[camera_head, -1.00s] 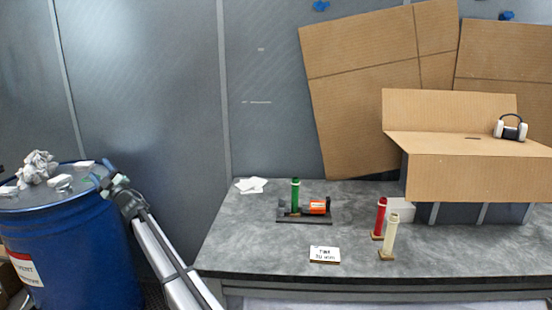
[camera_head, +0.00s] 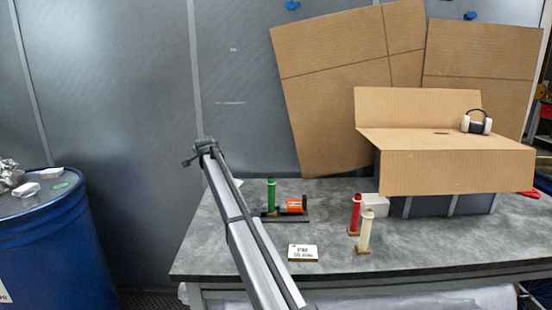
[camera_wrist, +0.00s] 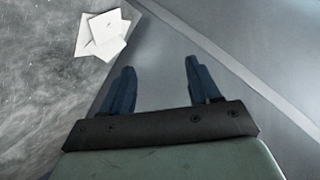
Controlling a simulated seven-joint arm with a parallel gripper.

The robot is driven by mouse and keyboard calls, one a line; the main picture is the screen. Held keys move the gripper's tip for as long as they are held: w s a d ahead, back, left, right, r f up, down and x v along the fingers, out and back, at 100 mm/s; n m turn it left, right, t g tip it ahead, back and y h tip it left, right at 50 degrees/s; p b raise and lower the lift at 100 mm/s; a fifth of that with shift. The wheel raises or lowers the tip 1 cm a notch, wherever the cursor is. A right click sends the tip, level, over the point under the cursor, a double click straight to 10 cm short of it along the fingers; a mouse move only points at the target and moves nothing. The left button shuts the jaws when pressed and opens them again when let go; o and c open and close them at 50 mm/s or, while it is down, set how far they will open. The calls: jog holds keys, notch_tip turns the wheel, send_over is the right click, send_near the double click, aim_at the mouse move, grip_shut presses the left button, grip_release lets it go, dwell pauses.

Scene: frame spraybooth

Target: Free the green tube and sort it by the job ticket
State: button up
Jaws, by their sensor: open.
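The green tube (camera_head: 271,195) stands upright on a dark base (camera_head: 290,220) on the grey table. An orange cylinder (camera_head: 293,206) lies on the same base, right of the tube. A small white card with dark print, the job ticket (camera_head: 303,252), stands near the table's front edge; its words are too small to read surely. My gripper (camera_head: 192,160) is left of the green tube in the head view. In the wrist view my gripper (camera_wrist: 155,75) has its two dark blue fingers apart with nothing between them.
A red tube (camera_head: 355,213) and a cream tube (camera_head: 366,232) stand on small brown bases to the right. A cardboard box (camera_head: 455,172) with white earmuffs (camera_head: 477,123) stands behind them. White papers (camera_wrist: 103,33) lie on the table. A blue drum (camera_head: 50,235) is at far left.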

jog(key=d+m+g+h, duration=0.1)
jog(key=d+m+g, duration=0.3)
jog(key=d, duration=0.6)
jog(key=m+g, duration=0.7)
jog(key=m, duration=0.5)
send_near(271, 188)
jog(key=shift+h, duration=0.3)
jog(key=f, duration=0.3)
jog(key=w+a+f, duration=0.1)
jog(key=f, duration=0.6)
jog(key=shift+w+a+f, duration=0.25)
jog(key=shift+w+a, duration=0.15)
jog(key=c, duration=1)
jog(key=o, duration=0.5)
jog(key=c, duration=0.4)
jog(key=shift+d, duration=0.1)
